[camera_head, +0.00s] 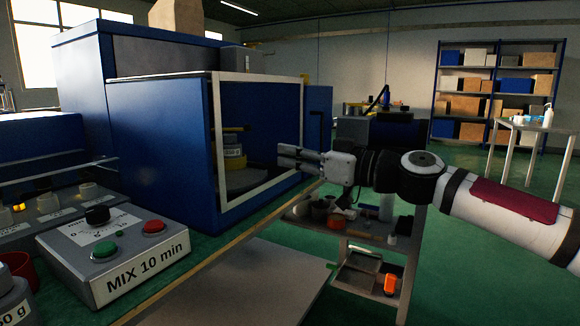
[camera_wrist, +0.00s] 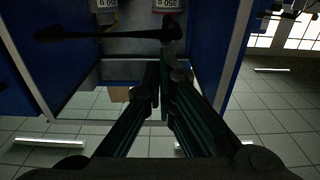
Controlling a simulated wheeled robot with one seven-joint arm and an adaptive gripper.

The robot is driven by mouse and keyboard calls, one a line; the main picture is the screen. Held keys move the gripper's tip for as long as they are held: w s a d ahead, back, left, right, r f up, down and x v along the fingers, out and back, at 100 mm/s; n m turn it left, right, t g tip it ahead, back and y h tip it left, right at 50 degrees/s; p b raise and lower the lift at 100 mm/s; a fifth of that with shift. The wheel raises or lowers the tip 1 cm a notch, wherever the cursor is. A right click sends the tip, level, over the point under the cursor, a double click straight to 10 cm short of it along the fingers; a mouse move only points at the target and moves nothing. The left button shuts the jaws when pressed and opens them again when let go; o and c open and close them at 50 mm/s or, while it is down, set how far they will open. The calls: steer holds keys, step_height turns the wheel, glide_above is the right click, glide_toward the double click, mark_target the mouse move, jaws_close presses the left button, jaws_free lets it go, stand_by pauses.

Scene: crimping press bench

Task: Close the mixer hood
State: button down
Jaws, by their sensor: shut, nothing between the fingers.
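The mixer is a blue cabinet (camera_head: 165,140) with a white-framed front opening, and its inside shows. A blue hood panel (camera_head: 319,100) with a dark upright handle (camera_head: 316,130) stands out at the right side of the opening, so the hood looks open. Inside are a container with a yellow band (camera_head: 234,158) and a dark round plate (camera_head: 250,178). My gripper (camera_head: 280,155) is shut and empty. Its fingers point left, in front of the right part of the opening. In the wrist view the shut fingers (camera_wrist: 165,72) point between blue panels; contact cannot be told.
A grey control box (camera_head: 115,255) labelled MIX 10 min, with green and red buttons, stands front left. A small cart (camera_head: 395,262) with cups and an orange item stands below my arm. Shelves (camera_head: 490,85) with boxes and a white table (camera_head: 520,125) stand far right. Green floor lies between.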

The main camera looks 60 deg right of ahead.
steer(key=s+f, duration=0.6)
steer(key=f, duration=0.1)
steer(key=shift+s+f+p, duration=0.2)
steer(key=shift+f+p, duration=0.05)
steer(key=shift+p, duration=0.2)
steer(key=shift+d, duration=0.1)
steer(key=a+r+n+g+y, duration=0.3)
steer(key=a+g, duration=0.4)
steer(key=a, duration=1.2)
steer(key=s+a+f+m+g+h, duration=0.4)
steer(key=s+a+f+g, duration=0.4)
steer(key=a+f+g, duration=0.5)
step_height(320, 180, up, 41)
steer(key=t+p, duration=0.5)
steer(key=p, duration=3.3)
steer(key=shift+w+a+n+t, duration=0.2)
steer(key=shift+n+t, duration=0.1)
steer(key=shift+t, duration=0.1)
